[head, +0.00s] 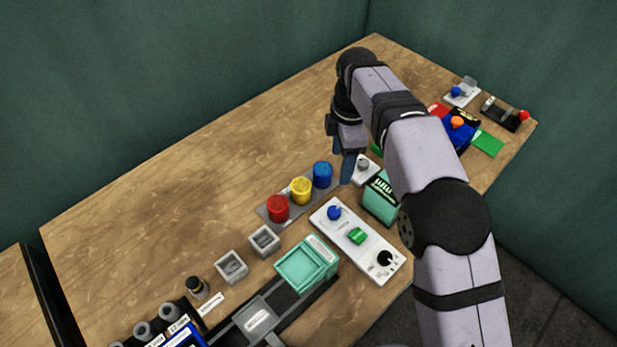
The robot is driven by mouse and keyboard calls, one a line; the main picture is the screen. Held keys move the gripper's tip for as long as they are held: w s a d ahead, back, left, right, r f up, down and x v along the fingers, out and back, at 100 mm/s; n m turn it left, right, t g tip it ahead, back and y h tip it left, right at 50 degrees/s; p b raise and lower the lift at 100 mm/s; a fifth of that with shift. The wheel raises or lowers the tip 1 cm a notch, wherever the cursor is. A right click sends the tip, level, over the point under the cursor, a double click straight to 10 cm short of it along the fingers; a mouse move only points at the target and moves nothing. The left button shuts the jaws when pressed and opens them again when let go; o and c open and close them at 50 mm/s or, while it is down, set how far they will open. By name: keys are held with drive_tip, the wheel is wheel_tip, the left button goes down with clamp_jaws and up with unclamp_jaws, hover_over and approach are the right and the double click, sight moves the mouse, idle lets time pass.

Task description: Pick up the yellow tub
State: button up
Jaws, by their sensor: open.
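The yellow tub (301,191) stands upright in the middle of a row on a grey tray (262,211). A red tub (278,208) is on its left and a blue tub (322,174) on its right. My gripper (347,166) points down just right of the blue tub, apart from the yellow tub. It is open, and I see nothing between its fingers. My arm partly hides the area to the right of the gripper.
A white control panel (362,243) with knobs lies in front of the tubs. A teal box (379,200) stands to its right, partly behind my arm. Two small grey square cups (232,266) and a teal tray (306,264) are front left. The table behind the tubs is clear.

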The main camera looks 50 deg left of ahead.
sight(300, 186)
drive_tip(key=s+a+n, duration=0.1)
drive_tip(key=s, duration=0.1)
drive_tip(key=s+a+f+n+p, duration=0.1)
drive_tip(key=s+a, duration=0.1)
drive_tip(key=s, duration=0.1)
drive_tip(key=s+a+f+n, duration=0.1)
drive_tip(key=s+a+n, duration=0.1)
drive_tip(key=s, duration=0.1)
drive_tip(key=shift+s+a, duration=0.1)
drive_tip(key=shift+s, duration=0.15)
drive_tip(key=shift+w+f+p, duration=0.1)
drive_tip(key=shift+f+p, duration=1.25)
drive_tip(key=shift+f, duration=2.3)
drive_tip(key=c, duration=1.2)
